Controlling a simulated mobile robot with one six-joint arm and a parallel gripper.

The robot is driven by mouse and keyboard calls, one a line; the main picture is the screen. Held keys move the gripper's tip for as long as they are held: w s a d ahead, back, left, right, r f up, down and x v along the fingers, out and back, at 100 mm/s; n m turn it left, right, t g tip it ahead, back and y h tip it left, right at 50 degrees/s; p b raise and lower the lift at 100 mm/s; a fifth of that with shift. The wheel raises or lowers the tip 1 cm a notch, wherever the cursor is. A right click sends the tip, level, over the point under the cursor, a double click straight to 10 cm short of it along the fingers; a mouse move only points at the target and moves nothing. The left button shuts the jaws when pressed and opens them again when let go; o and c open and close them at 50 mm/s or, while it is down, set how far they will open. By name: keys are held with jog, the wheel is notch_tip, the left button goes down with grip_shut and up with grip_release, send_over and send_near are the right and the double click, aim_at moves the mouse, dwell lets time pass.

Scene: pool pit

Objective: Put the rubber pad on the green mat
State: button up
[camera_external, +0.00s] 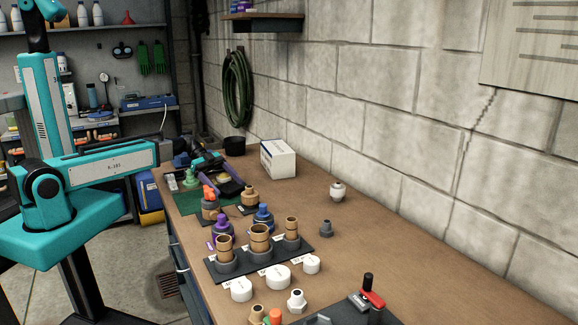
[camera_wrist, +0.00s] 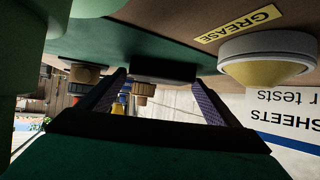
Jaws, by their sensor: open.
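The green mat (camera_external: 184,203) lies on the far left part of the bench; its green surface (camera_wrist: 130,42) also shows across the top of the wrist view, which is upside down. A dark, flat block (camera_wrist: 165,71), which looks like the rubber pad, appears at the mat between my fingertips. My gripper (camera_wrist: 160,80) is open, its two dark fingers on either side of the block with gaps visible. I cannot tell how far the block is beyond the tips. In the external view my gripper (camera_external: 226,178) is low over the mat area, and the pad cannot be made out.
A grease jar (camera_wrist: 267,62) and a white box (camera_external: 278,160) stand right of my gripper. Several fittings crowd the mat's near side, including a brown one (camera_external: 250,197). A dark rack with tan cylinders (camera_external: 260,240) stands nearer. The bench's right side is mostly clear.

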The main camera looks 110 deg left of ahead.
jog(key=shift+r, duration=0.25)
jog(key=shift+s+a, duration=0.1)
jog(key=shift+s, duration=0.15)
jog(key=b+v, duration=0.2)
jog(key=v, duration=0.9)
jog(key=shift+s+r+b, duration=0.15)
jog(key=shift+b, duration=0.15)
